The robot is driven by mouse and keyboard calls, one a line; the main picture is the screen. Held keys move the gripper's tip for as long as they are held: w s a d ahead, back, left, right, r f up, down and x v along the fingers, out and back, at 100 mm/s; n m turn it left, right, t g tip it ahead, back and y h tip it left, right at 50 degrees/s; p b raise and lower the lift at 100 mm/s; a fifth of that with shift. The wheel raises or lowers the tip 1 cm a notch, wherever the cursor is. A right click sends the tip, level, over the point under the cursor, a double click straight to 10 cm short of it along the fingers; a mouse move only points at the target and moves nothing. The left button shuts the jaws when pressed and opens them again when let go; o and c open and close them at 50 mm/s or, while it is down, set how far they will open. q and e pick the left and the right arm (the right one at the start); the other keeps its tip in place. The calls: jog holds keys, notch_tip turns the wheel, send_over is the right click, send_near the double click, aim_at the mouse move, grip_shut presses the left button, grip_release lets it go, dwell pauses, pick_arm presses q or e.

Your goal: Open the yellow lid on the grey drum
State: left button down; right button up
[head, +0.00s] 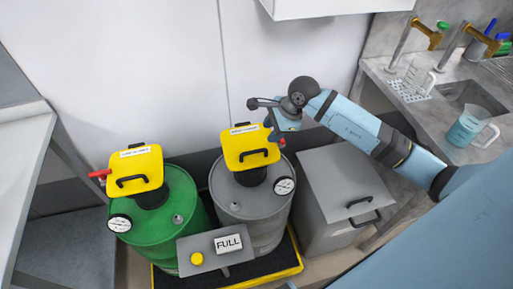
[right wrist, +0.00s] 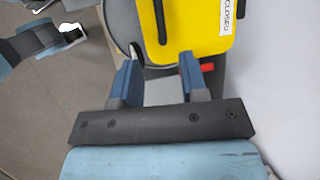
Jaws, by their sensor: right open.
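The grey drum (head: 262,225) stands in the middle of the head view. Its yellow lid (head: 240,143) sits over the drum's dark neck, looks shut, and has a black handle (head: 254,155). A small red part (head: 282,143) shows at the lid's right side. My right gripper (head: 272,133) is at the lid's right edge, beside the red part, which it partly hides. In the right wrist view its blue fingers (right wrist: 158,78) are apart with nothing between them; the yellow lid (right wrist: 200,30) lies just beyond, and the red part (right wrist: 208,68) is beside one finger. I cannot tell whether they touch.
A green drum (head: 165,225) with its own yellow lid (head: 128,163) and red handle (head: 100,173) stands to the left. A sign reading FULL (head: 228,243) is in front. A grey bin (head: 335,185) stands right, under my right arm. The wall is close behind.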

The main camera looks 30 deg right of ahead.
aim_at(254, 151)
jog(key=p+x, duration=0.1)
jog(key=x, duration=1)
jog(key=shift+a, duration=0.1)
jog(key=shift+r, duration=0.1)
grip_shut()
